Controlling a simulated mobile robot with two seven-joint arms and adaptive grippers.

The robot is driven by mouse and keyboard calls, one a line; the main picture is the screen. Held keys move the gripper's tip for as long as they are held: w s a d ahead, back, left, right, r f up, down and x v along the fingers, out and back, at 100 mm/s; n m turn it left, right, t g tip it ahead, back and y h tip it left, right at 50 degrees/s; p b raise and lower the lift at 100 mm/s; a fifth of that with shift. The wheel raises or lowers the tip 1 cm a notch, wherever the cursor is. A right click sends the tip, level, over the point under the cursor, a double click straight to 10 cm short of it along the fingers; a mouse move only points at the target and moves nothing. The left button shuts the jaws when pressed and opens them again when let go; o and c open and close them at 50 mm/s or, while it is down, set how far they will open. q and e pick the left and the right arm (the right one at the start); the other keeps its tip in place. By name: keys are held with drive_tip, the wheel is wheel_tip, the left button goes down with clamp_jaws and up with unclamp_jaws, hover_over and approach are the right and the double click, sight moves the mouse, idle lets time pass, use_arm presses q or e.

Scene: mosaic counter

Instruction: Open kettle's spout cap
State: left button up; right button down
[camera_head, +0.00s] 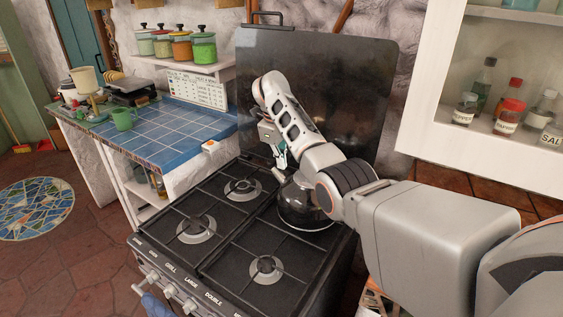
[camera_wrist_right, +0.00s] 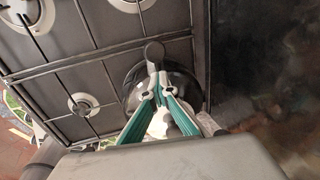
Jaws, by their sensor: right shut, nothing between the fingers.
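The black kettle (camera_head: 300,212) stands on the back right burner of the stove, partly hidden behind my right arm. In the right wrist view the kettle (camera_wrist_right: 133,92) is a dark round body behind the fingers. A dark rounded end (camera_wrist_right: 154,52) sticks out past the fingertips there; it looks like the spout end, but I cannot tell whether its cap is open. My right gripper (camera_head: 281,167) is by the kettle's upper side, pointing down. In the wrist view its green fingers (camera_wrist_right: 157,80) meet at the tips and hold nothing; I cannot tell if they touch the kettle. My left gripper is out of view.
The black stove (camera_head: 215,210) has other bare burners. Its raised dark lid (camera_head: 350,70) stands upright close behind my right arm. A white wall cabinet (camera_head: 430,110) hangs at the right.

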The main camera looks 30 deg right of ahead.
drive_tip(key=c, duration=2.8)
unclamp_jaws()
drive_tip(key=o, duration=0.6)
drive_tip(key=r, duration=0.4)
drive_tip(key=a+r, duration=0.1)
drive_tip(key=r, duration=0.3)
drive_tip(key=s+a+r, duration=0.1)
drive_tip(key=r, duration=0.2)
drive_tip(key=shift+s+r, duration=0.1)
drive_tip(key=shift+r, duration=0.3)
drive_tip(key=shift+s+f, duration=0.1)
